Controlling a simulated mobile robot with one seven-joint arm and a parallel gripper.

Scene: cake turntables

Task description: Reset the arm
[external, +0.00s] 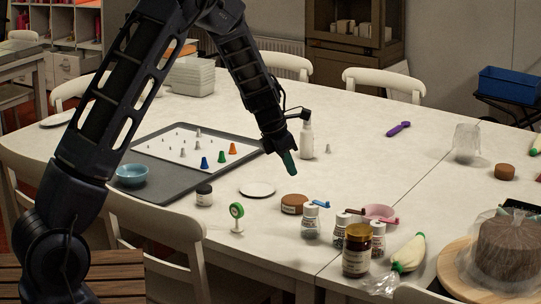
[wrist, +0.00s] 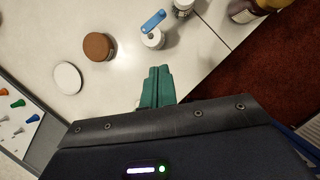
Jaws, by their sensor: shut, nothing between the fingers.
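My gripper (external: 290,163) has green fingers and hangs above the white table (external: 350,185), pointing down. In the wrist view the green fingers (wrist: 157,86) are pressed together with nothing between them. Near it on the table are a small white disc (external: 257,190) and a brown round tub (external: 293,204). Both also show in the wrist view, the disc (wrist: 67,78) to the left of the tub (wrist: 98,47).
A grey tray (external: 170,180) with colored piping tips lies left of my gripper. A white bottle (external: 306,140) stands behind it. Several jars, including a dark one (external: 357,250), and a covered brown cake (external: 508,248) stand at front right.

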